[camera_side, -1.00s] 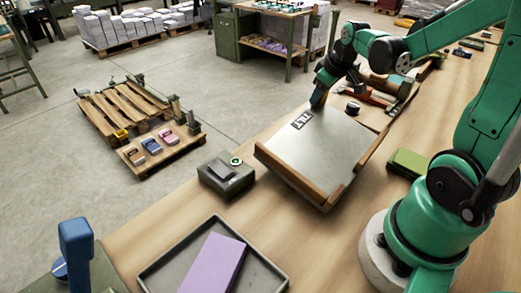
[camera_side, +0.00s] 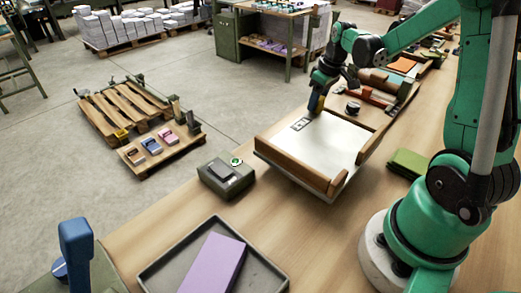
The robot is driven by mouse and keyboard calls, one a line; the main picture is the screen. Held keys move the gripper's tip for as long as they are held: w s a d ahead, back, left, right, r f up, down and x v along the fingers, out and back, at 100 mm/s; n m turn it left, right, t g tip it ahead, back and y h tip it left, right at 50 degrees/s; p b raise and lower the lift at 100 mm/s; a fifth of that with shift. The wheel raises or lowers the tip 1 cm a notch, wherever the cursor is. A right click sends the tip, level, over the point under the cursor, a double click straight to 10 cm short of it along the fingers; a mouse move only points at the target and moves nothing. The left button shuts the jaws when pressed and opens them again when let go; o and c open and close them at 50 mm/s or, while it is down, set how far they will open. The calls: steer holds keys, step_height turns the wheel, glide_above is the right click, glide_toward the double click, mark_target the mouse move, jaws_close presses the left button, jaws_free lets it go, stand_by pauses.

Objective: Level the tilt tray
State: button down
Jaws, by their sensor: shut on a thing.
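The tilt tray (camera_side: 333,148) stands on the wooden bench in the middle of the view. It has a pale grey plate, wooden walls along its near and right sides, and a dark printed label near its far left corner. Its surface looks close to flat from here, but I cannot tell if it is exactly level. The fingertips are small and partly hidden.
A dark box with a green button (camera_side: 228,176) sits left of the tray. A grey bin (camera_side: 163,272) with a purple block (camera_side: 214,264) is in front. A green block (camera_side: 408,163) lies to the right. A black knob (camera_side: 353,108) stands behind the tray.

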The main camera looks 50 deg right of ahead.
steer(key=shift+w+f, duration=0.1)
steer(key=shift+f, duration=0.1)
steer(key=shift+c, duration=2.4)
jaws_free()
steer(key=shift+r, duration=0.15)
steer(key=shift+v, duration=2.7)
